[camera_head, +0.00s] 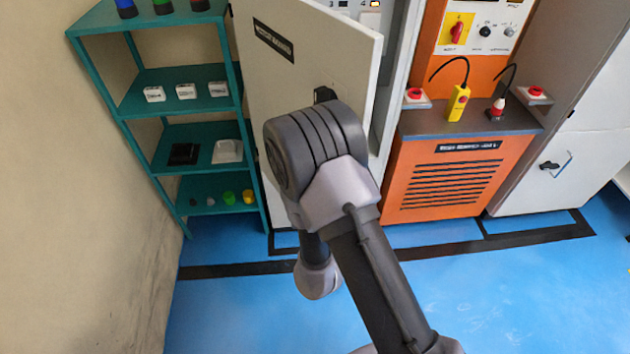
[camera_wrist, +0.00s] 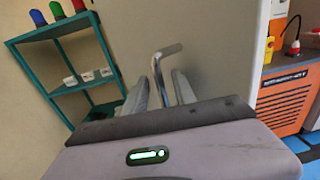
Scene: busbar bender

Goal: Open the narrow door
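The narrow door (camera_head: 290,75) is a pale grey panel with a black label plate, in the upper middle of the head view. It stands ajar, its right edge swung out from the cabinet. A black handle part (camera_head: 325,95) shows just above my arm. In the wrist view the door (camera_wrist: 220,60) fills the middle, and a bent metal handle (camera_wrist: 157,75) rises between my gripper's fingers (camera_wrist: 166,90). The fingers are apart, with a gap visible at the handle's right side. The handle's lower end is hidden by my gripper. My arm hides the gripper in the head view.
A green shelf (camera_head: 190,125) with small parts stands left of the door, near the wall. An orange machine (camera_head: 445,180) with a grey top stands to the right. Another grey cabinet (camera_head: 555,170) is at far right. The blue floor (camera_head: 230,310) in front is clear.

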